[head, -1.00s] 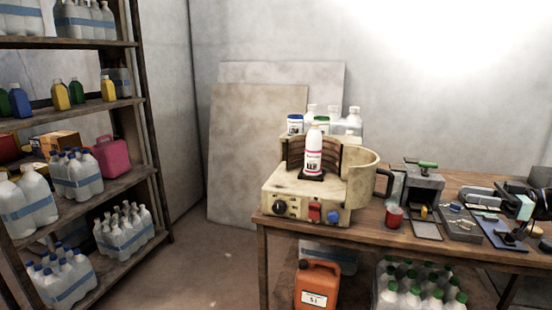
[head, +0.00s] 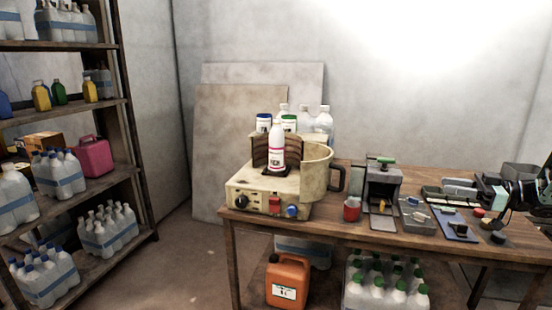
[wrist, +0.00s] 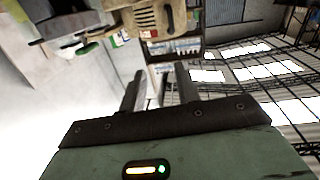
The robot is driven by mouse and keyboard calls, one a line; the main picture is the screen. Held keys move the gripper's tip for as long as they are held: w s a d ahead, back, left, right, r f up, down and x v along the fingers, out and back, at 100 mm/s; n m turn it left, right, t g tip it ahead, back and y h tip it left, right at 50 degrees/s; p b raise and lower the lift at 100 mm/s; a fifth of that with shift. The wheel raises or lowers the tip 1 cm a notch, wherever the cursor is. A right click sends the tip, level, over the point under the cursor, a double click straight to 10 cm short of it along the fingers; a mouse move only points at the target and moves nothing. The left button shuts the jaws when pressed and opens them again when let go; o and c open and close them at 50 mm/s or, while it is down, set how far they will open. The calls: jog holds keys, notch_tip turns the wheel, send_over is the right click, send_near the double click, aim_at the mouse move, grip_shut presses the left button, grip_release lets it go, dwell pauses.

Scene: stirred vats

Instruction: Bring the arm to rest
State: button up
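My gripper (wrist: 160,70) shows in the wrist view with its two dark fingers standing apart. It is open, and I see nothing held between them. Beyond the fingers the wrist view shows a tilted view of the room, with the bench equipment near the top. I cannot make out my gripper for sure in the head view.
A workbench (head: 345,232) carries a cream heater unit (head: 262,190) with a white bottle (head: 277,147), a red cup (head: 352,209) and several small items on the right. A shelf rack (head: 137,150) stands left. An orange canister (head: 288,281) is under the bench.

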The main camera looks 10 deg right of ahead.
jog(key=w+a+r+m+t+h, duration=0.1)
jog(key=w+a+r+h, duration=0.1)
jog(key=w+a, duration=0.35)
jog(key=w+a+r+m+t+h+p, duration=0.1)
jog(key=w+a+r+m+t+h, duration=0.15)
jog(key=a, duration=0.55)
jog(key=w+a+r+m+t+h, duration=0.1)
jog(key=w+a+r+h, duration=0.2)
jog(key=a, duration=0.3)
jog(key=s+a+m+g+h, duration=0.15)
jog(key=s+a, duration=0.25)
jog(key=a, duration=0.4)
jog(key=s+a+f+g+h+p, duration=0.1)
jog(key=s+a+f+g, duration=0.1)
jog(key=s+a, duration=0.35)
jog(key=s+a+f+g+h, duration=0.2)
jog(key=s, duration=0.6)
jog(key=s+a+f+g+h+p, duration=0.1)
jog(key=s+a+f+g, duration=0.15)
jog(key=s, duration=0.45)
jog(key=s+f+n+g+h, duration=0.1)
jog(key=s+g, duration=0.4)
jog(key=s, duration=1.6)
jog(key=shift+s+a+f+h, duration=0.2)
jog(key=shift+a+h, duration=0.1)
jog(key=shift+h, duration=0.1)
